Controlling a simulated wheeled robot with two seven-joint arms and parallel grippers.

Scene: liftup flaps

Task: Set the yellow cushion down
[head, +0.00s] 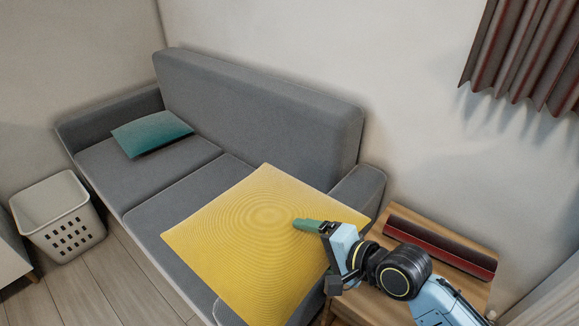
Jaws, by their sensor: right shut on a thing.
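The yellow cushion (240,243) is a flat square with a ring pattern, at the middle of the head view. It appears in front of the right end of the grey sofa (260,105) and covers part of its seat. I cannot tell whether it touches the seat. My right gripper (308,225) is shut on the cushion's right side, with one green finger lying across its upper face. The other finger is hidden by the cushion. My left gripper is not in view.
A teal cushion (151,133) lies on the sofa's left seat. A white laundry basket (62,222) stands on the floor at the left. A wooden side table (470,285) with a dark red object (440,247) stands right of the sofa, behind my right arm. A curtain hangs at the upper right.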

